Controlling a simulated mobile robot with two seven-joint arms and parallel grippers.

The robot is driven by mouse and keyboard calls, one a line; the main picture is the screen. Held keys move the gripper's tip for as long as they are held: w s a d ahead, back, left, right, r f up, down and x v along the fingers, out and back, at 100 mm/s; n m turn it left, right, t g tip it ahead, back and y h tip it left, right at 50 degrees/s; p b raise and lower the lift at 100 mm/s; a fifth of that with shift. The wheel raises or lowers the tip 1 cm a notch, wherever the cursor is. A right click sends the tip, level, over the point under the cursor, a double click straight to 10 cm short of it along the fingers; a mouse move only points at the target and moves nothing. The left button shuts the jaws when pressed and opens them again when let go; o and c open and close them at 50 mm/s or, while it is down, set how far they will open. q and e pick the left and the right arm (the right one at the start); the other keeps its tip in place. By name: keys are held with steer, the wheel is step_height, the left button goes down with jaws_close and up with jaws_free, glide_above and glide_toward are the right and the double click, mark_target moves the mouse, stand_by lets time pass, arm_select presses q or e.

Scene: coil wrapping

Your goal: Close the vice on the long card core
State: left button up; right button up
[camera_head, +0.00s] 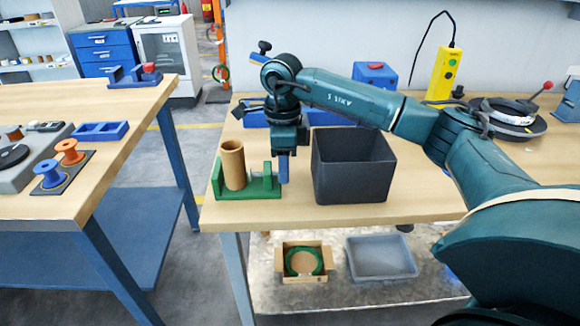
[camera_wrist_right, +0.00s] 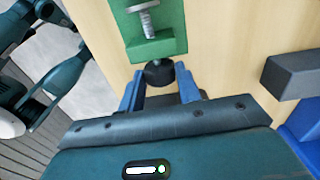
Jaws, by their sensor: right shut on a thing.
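The green vice (camera_head: 250,191) stands at the left front of the bench. The long brown card core (camera_head: 232,165) stands upright in it, between its left jaw and the screw side. My right gripper (camera_head: 284,180) points down at the vice's right end. In the right wrist view, its blue fingers (camera_wrist_right: 159,88) are shut on the black knob (camera_wrist_right: 159,72) at the end of the vice. The metal screw (camera_wrist_right: 148,22) and green vice body (camera_wrist_right: 157,47) also show there. Whether the jaw touches the core is unclear. My left gripper is not in view.
A dark open bin (camera_head: 352,185) stands just right of my right gripper. Blue parts (camera_head: 330,113) lie behind it. A yellow control box (camera_head: 442,75) and a black reel (camera_head: 508,122) are farther right. The side table (camera_head: 150,100) holds orange and blue spools.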

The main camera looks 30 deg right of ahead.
steer(key=shift+s+f, duration=0.1)
steer(key=p, duration=0.1)
steer(key=g+p, duration=0.1)
steer(key=shift+w+d+r+g+y+p, duration=0.1)
steer(key=shift+w+r+g+y+p, duration=0.1)
steer(key=shift+r+g+y+p, duration=0.15)
steer(key=shift+w+f+g+y+p, duration=0.15)
steer(key=shift+g+y+p, duration=0.1)
steer(key=shift+y+p, duration=0.15)
steer(key=shift+d+f+g+y, duration=0.1)
steer(key=shift+f+g+y, duration=0.15)
steer(key=shift+g, duration=0.25)
steer(key=o, duration=0.6)
